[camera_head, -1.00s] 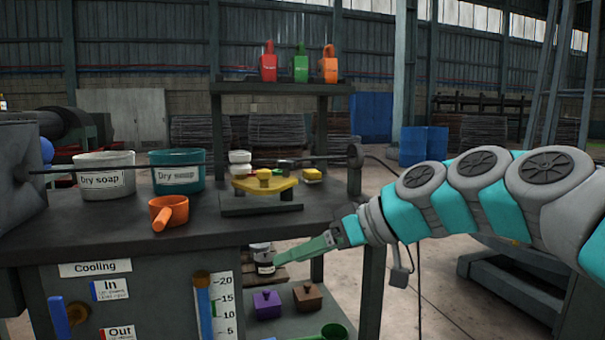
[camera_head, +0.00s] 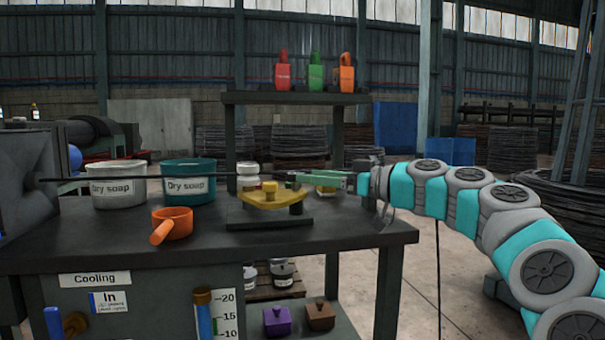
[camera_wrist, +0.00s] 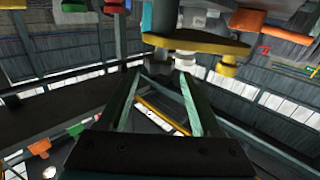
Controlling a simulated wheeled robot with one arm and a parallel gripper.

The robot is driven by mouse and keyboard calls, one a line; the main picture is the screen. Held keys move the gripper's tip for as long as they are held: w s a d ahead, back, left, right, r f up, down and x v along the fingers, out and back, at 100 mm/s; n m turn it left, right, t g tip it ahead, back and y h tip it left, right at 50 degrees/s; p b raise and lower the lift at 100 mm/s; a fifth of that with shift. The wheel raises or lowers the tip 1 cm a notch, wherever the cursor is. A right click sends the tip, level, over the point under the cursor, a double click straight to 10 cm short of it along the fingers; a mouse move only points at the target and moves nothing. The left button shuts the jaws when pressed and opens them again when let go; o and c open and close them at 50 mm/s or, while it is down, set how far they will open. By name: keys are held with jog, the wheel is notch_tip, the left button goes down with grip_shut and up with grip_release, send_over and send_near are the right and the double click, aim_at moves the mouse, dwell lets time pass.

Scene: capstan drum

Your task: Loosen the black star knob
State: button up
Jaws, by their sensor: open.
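A yellow bracket (camera_head: 258,200) stands on a dark base on the bench, with a yellow cylinder (camera_head: 270,187) on top. A small dark knob-like part (camera_head: 291,183) is at the bracket's right end, partly hidden by my gripper; its star shape is too small to make out. My gripper (camera_head: 298,177) reaches in from the right, level, at about the height of this part. In the wrist view the open green fingers (camera_wrist: 161,78) point at a dark part (camera_wrist: 163,62) beside the yellow bracket (camera_wrist: 195,43). I cannot tell whether they touch it.
A thin rod (camera_head: 140,177) runs across the bench behind the bracket. The bench's front right is clear.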

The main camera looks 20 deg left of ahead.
jog(key=shift+w+a+r+p, duration=0.1)
jog(key=shift+w+a+p, duration=0.1)
jog(key=shift+a, duration=0.7)
jog(key=shift+w+a+p, duration=0.1)
jog(key=shift+w+a, duration=0.1)
jog(key=shift+a, duration=0.7)
grip_shut()
jog(key=shift+w, duration=0.15)
jog(key=shift+w+n+g, duration=0.15)
jog(key=shift+n+g, duration=0.35)
jog(key=shift+g, duration=0.3)
jog(key=shift+w+d+r+n+g+p, duration=0.1)
jog(key=shift+n+g+p, duration=0.25)
jog(key=shift+g, duration=0.1)
jog(key=shift+w+d+r+n+g+p, duration=0.1)
jog(key=shift+n+g+p, duration=0.2)
jog(key=shift+g, duration=0.15)
jog(key=shift+s, duration=0.1)
jog(key=shift+a+f+n+g, duration=0.15)
jog(key=shift+n+g, duration=0.2)
jog(key=shift+g, duration=0.25)
jog(key=shift+s+f, duration=0.1)
